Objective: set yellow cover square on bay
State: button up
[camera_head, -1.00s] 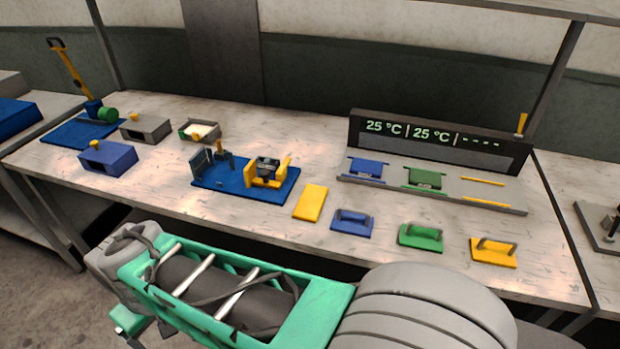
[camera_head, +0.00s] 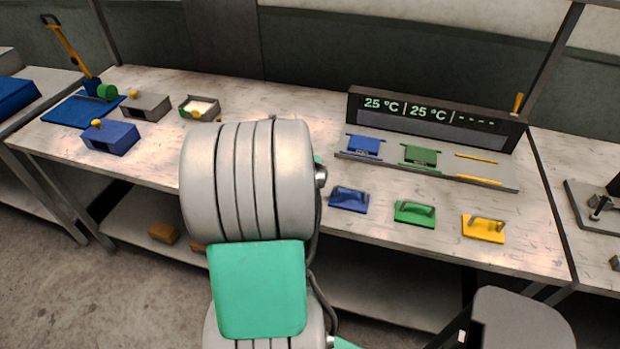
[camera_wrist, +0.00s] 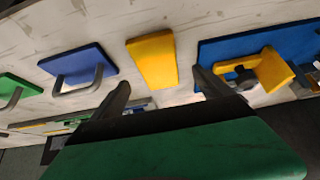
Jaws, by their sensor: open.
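The yellow cover, a flat plain plate (camera_wrist: 153,61), lies on the table in the wrist view. My arm hides it in the head view. My gripper (camera_wrist: 158,80) is open, its two dark fingers apart on either side of the cover's near end; I cannot tell its height over the table. The grey bay rack (camera_head: 512,187) stands at the table's back right. Its right bay (camera_head: 477,168) shows two yellow strips and a bare grey middle. The other bays hold a blue cover (camera_head: 364,145) and a green cover (camera_head: 421,156).
Handled blue (camera_head: 348,200), green (camera_head: 414,213) and yellow (camera_head: 483,229) plates lie in front of the rack. A display (camera_head: 420,108) stands behind it, with dashes in its third field. The blue fixture (camera_wrist: 225,47) is right of the cover in the wrist view.

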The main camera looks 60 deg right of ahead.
jog(key=p+x, duration=0.1)
jog(key=x, duration=0.3)
jog(key=shift+s+d+f, duration=0.1)
jog(key=shift+d+f, duration=0.05)
jog(key=shift+f, duration=0.25)
jog(key=shift+r, duration=0.1)
jog(key=c, duration=1.7)
